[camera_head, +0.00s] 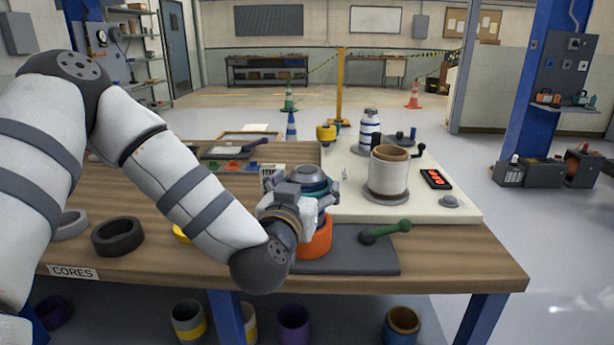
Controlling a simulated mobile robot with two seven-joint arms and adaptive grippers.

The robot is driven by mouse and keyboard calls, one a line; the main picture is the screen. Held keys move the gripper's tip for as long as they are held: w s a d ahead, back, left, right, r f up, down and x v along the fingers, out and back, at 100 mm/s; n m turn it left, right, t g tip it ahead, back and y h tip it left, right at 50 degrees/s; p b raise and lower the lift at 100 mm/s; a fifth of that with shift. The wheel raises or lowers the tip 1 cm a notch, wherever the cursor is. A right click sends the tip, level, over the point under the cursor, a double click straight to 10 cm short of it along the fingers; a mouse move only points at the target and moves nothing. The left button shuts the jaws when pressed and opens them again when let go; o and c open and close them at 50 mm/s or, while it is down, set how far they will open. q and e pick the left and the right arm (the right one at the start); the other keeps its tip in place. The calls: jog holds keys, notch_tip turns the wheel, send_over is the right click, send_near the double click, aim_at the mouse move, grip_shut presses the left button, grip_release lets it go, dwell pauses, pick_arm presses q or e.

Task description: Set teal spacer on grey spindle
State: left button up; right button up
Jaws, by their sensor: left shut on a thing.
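My left gripper (303,200) is at the grey spindle, shut on the teal spacer (322,188), with its fingers partly covering it. The teal spacer shows as a band just below the rounded grey top of the spindle (309,172). It appears to be around the spindle, above an orange ring (316,243). The orange ring sits low on the dark grey base plate (345,262). My gripper and wrist hide most of the spindle, so I cannot tell whether the spacer touches the orange ring. My right gripper is not in view.
A green-handled lever (386,231) lies on the plate's right side. Behind is a cream board (455,211) with a white-wound spool (389,174) and a red display (436,179). A dark ring (117,237) and a grey ring (69,224) lie at left.

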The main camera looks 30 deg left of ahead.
aim_at(305, 173)
pick_arm(q)
jog(key=shift+f+b, duration=0.6)
jog(key=shift+f, duration=1.85)
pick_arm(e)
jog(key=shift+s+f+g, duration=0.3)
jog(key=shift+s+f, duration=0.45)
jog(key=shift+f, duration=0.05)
pick_arm(q)
jog(key=o, duration=1.2)
jog(key=shift+o, duration=0.2)
jog(key=shift+r, duration=0.1)
notch_tip(305, 173, up, 10)
jog(key=shift+f, duration=0.1)
